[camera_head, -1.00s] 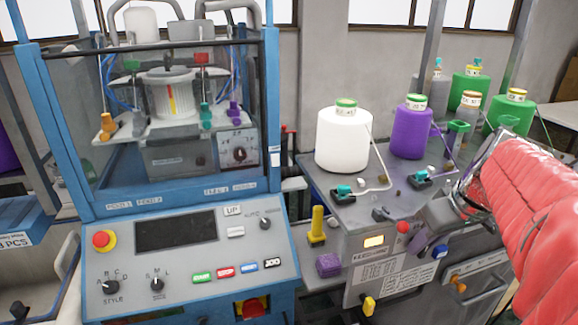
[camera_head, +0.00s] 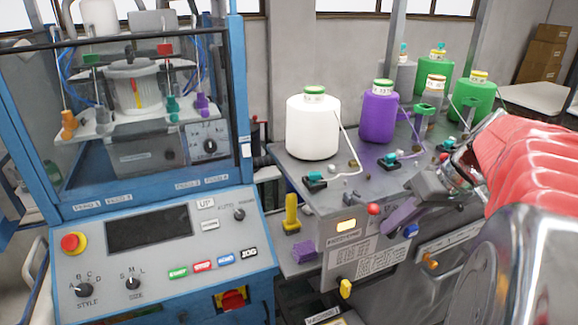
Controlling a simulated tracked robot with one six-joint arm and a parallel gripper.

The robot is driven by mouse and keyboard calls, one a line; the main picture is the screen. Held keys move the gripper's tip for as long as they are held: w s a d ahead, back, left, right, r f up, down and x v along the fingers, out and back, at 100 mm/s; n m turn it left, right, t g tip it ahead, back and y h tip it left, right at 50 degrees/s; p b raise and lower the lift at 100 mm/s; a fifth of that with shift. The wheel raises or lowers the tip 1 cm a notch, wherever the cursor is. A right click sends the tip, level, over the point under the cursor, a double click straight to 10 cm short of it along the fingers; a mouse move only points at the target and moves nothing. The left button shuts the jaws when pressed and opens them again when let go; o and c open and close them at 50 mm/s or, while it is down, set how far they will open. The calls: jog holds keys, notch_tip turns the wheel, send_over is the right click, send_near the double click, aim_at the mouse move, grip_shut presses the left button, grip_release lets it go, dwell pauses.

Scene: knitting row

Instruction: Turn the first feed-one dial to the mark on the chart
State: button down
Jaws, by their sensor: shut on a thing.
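My gripper (camera_head: 415,200) is at the right, at the end of my red-sleeved arm. Its grey jaws appear shut on a slanted purple piece (camera_head: 398,214), partly hidden by the jaws, over the front edge of the grey yarn bench. A dial with a black knob on a white marked plate (camera_head: 210,147) is inside the blue-framed machine, far left of my gripper and apart from it. Its setting is too small to read. Printed sheets (camera_head: 377,252), possibly the chart, are on the bench front; their text is unreadable. I cannot tell which dial is the first feed-one dial.
A white yarn cone (camera_head: 313,130) and a purple one (camera_head: 379,115) stand on the bench (camera_head: 335,197), with green cones behind. A red knob (camera_head: 373,209) and a blue knob (camera_head: 411,231) are close to my gripper. A yellow post (camera_head: 291,213) stands left.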

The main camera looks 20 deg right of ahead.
jog(key=shift+d+f+m+y, duration=0.1)
jog(key=shift+d+m+y, duration=0.15)
jog(key=shift+y, duration=0.7)
jog(key=shift+d+f+m+y, duration=0.15)
jog(key=shift+m+y, duration=0.1)
jog(key=shift+y, duration=0.7)
jog(key=c, duration=1.7)
grip_release()
jog(key=shift+c, duration=0.2)
jog(key=shift+r, duration=0.15)
jog(key=v, duration=1.3)
jog(key=shift+s+d, duration=0.2)
jog(key=shift+d, duration=0.15)
jog(key=shift+s, duration=0.1)
